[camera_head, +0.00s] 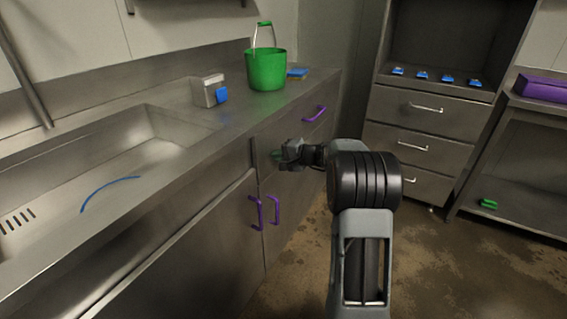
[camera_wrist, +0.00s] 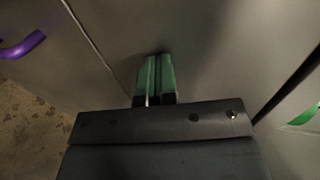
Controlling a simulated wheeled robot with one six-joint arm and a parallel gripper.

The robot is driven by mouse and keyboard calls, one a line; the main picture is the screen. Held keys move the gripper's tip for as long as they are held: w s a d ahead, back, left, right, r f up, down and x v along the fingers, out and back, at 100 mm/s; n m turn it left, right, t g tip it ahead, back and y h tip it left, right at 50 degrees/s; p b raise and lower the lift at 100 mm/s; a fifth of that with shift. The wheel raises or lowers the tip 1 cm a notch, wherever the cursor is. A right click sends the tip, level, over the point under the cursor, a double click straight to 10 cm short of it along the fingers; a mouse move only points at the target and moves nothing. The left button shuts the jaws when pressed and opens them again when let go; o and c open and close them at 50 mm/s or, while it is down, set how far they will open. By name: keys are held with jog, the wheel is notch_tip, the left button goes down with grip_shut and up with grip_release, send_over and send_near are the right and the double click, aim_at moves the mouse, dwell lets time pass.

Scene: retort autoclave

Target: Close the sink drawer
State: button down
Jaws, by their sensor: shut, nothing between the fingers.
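The sink drawer (camera_head: 288,132) is the metal front under the counter edge, with a purple handle (camera_head: 315,114) near its far end. It looks flush or nearly so; I cannot tell whether a small gap is left. My gripper (camera_head: 277,155) is at the near part of this front, left of and below the handle. In the wrist view its green fingers (camera_wrist: 156,76) are pressed together, empty, pointing at the plain metal panel (camera_wrist: 210,50). They look close to or touching it; contact is unclear.
Cupboard doors below have purple handles (camera_head: 265,211); one handle (camera_wrist: 22,46) shows in the wrist view. On the counter are a green bucket (camera_head: 266,70), a small white box (camera_head: 209,91) and a sink basin (camera_head: 110,170). Drawer cabinet (camera_head: 420,118) stands behind. Floor (camera_head: 440,265) is clear at right.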

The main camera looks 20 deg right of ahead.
jog(key=shift+w+a, duration=0.25)
jog(key=shift+a+r, duration=0.1)
jog(key=shift+a, duration=0.05)
